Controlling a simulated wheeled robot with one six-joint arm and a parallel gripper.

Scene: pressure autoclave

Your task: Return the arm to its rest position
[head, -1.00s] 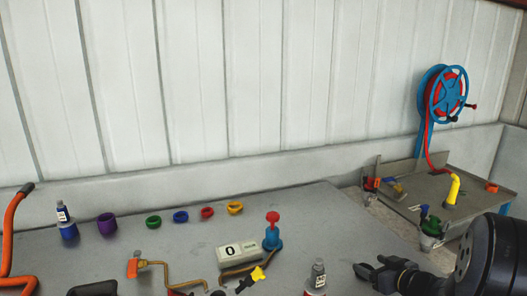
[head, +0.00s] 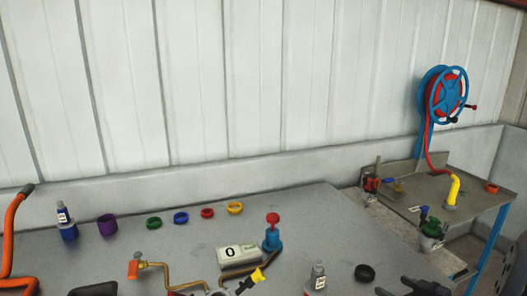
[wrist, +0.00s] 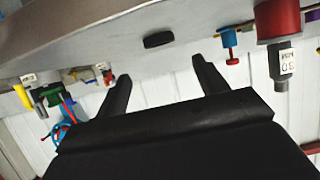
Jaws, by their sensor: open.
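My gripper (head: 412,288) is at the bottom right edge of the head view, over the right end of the bench (head: 330,215), with only its black fingers showing. In the wrist view, my gripper (wrist: 160,70) has its two fingers spread apart with nothing between them. That view looks upside down, with the bench surface at the top. A black round cap (head: 365,273) lies on the bench just left of the fingers; it also shows beyond the fingertips in the wrist view (wrist: 158,40). The rest of my arm is out of the head view.
A small labelled bottle (head: 318,278) stands left of the cap. A counter box (head: 238,257), a blue and red valve (head: 272,235) and several coloured rings stand farther left. A side table (head: 470,205) with fittings is at right, below a blue hose reel (head: 445,95).

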